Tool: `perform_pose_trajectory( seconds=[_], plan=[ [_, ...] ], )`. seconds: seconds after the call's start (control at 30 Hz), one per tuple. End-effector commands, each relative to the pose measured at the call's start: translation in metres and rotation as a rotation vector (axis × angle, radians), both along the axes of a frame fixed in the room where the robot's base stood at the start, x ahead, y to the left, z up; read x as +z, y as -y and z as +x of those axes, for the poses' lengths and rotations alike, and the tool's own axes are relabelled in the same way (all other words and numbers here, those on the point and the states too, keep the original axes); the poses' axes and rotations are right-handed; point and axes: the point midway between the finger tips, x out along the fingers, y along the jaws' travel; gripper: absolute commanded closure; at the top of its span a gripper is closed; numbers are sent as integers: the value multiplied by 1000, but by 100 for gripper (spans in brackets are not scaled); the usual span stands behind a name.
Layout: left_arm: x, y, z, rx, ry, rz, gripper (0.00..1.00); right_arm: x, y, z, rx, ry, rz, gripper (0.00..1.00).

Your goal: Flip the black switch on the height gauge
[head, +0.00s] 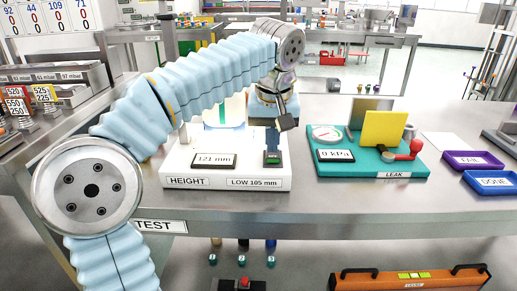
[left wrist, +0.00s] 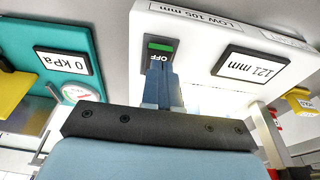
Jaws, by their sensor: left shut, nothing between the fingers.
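The white height gauge (head: 228,183) stands on the steel bench, labelled HEIGHT and LOW 105 mm, with its display reading 121 mm. It also shows upside down in the left wrist view (left wrist: 200,38). Its black switch (head: 272,158) is at the right of the display. In the left wrist view the switch (left wrist: 151,53) has a green part and the word OFF. My left gripper (head: 287,122) is above the switch. Its fingers (left wrist: 158,68) are shut and empty, with the tips overlapping the switch's edge in the picture; I cannot tell whether they touch.
The teal leak tester (head: 372,172), reading 0 kPa, stands right of the gauge, with a yellow plate (head: 384,130) and a red-knobbed lever (head: 415,147). Purple (head: 473,161) and blue (head: 491,182) trays lie at the far right. The bench front (head: 330,205) is bare.

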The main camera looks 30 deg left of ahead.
Motion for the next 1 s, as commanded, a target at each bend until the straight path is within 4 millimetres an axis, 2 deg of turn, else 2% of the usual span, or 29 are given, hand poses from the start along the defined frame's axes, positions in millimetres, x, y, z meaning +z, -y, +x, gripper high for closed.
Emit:
perform_pose_trajectory(
  seconds=[0.1, 0.43, 0.67, 0.73, 1.0],
  plan=[
    [-6, 2, 2, 0, -1, -1, 100, -3, 0, 0, -1, 0, -1, 0],
    [-6, 2, 2, 0, 2, 1, 100, -4, 0, 0, -1, 0, -1, 0],
    [-24, 6, -4, -1, 108, 65, 100, -40, 2, 0, -6, 0, -4, 0],
    [-14, 5, -3, 1, 106, 66, 100, -29, 2, 0, -7, 0, -4, 0],
    [-13, 4, -1, 1, 104, 66, 100, -26, 2, 0, -6, 1, -4, 0]
  ],
)
